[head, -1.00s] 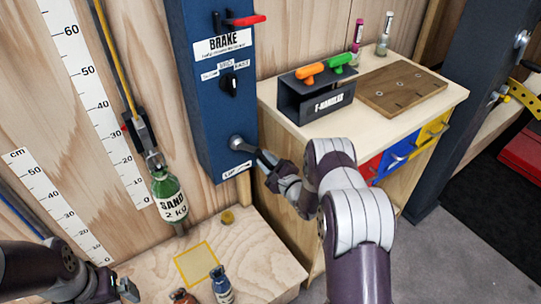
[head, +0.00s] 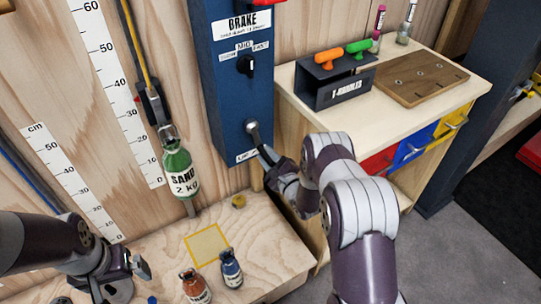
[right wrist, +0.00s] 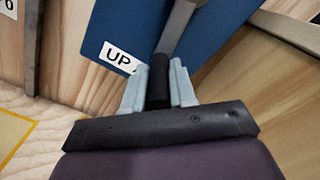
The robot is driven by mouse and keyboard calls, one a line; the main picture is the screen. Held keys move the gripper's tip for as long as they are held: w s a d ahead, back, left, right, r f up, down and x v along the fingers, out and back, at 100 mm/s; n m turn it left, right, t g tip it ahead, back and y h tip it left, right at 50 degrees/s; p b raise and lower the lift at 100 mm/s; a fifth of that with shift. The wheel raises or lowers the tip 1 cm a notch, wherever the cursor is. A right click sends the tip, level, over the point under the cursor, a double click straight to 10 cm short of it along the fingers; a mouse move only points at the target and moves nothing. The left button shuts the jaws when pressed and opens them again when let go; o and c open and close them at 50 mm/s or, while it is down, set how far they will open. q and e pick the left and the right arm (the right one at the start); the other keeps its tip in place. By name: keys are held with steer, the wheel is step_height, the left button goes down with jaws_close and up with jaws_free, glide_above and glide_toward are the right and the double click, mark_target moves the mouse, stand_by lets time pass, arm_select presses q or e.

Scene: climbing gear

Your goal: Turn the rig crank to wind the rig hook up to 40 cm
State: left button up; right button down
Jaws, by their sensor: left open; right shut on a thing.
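The rig crank (head: 252,128) is on the lower front of the blue rig box (head: 232,95), above an "UP" label. My right gripper (head: 266,158) is at the crank's end. In the right wrist view, my right gripper (right wrist: 158,88) is shut on the black crank handle (right wrist: 159,68), one finger on each side. The rig hook (head: 164,131) hangs from a yellow rope beside the lower part of the white cm scale (head: 112,85). A green "SAND 2 KG" bottle (head: 181,174) hangs under it, upright. My left gripper (head: 128,277) is open and empty at lower left.
A wooden platform (head: 270,240) below has a yellow square outline, a brown bottle (head: 195,287) and a blue bottle (head: 231,268). A bench (head: 445,88) at right carries a black handle holder (head: 335,88) and a brown board (head: 418,82). A selector knob (head: 245,66) is above the crank.

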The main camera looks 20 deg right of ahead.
steer(key=shift+a, duration=0.2)
steer(key=c, duration=0.9)
jaws_free()
steer(key=s, duration=0.4)
steer(key=s+d, duration=0.1)
steer(key=s, duration=0.3)
steer(key=s+d+p, duration=0.1)
steer(key=s, duration=0.3)
steer(key=shift+s+d, duration=0.25)
